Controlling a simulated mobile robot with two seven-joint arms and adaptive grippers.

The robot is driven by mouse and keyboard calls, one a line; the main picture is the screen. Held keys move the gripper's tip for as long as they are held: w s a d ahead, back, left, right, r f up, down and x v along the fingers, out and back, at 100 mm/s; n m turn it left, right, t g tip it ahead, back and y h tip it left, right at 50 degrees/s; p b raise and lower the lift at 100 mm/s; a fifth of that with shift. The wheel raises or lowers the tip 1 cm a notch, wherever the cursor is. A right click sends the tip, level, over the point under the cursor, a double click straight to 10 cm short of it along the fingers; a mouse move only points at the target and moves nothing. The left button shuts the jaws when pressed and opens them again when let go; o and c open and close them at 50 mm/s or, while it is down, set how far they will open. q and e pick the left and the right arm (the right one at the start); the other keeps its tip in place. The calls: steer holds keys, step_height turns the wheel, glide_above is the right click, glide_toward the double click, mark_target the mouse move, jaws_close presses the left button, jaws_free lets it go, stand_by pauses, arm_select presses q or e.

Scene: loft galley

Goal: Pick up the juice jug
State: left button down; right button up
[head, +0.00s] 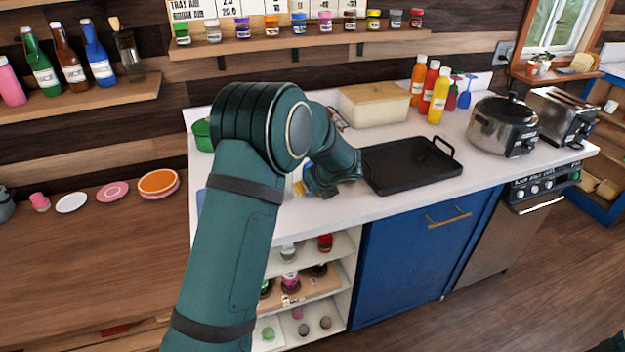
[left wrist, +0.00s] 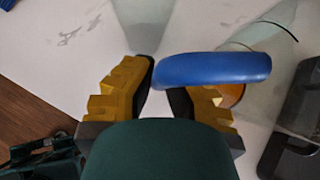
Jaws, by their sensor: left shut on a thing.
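The juice jug shows in the left wrist view as a blue handle-like part (left wrist: 212,69) beside clear, see-through walls, with a small orange patch near the right finger. My left gripper (left wrist: 168,88) has its yellow, dark-padded fingers shut on the jug at this blue part. In the head view my left gripper (head: 301,187) is low over the white counter, left of the black griddle tray. My own forearm and wrist hide most of the jug there, and only a little blue shows beside the fingers. My right gripper is not in view.
The black griddle tray (head: 408,166) lies close to the right of the gripper. Behind stand a lidded beige box (head: 373,106), sauce bottles (head: 438,97), a steel pot (head: 502,127) and a toaster (head: 562,117). A green bowl (head: 203,135) is at the back left.

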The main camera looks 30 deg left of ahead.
arm_select(q)
steer(key=shift+r, duration=0.15)
steer(key=shift+r+p, duration=1.05)
steer(key=shift+r, duration=3.75)
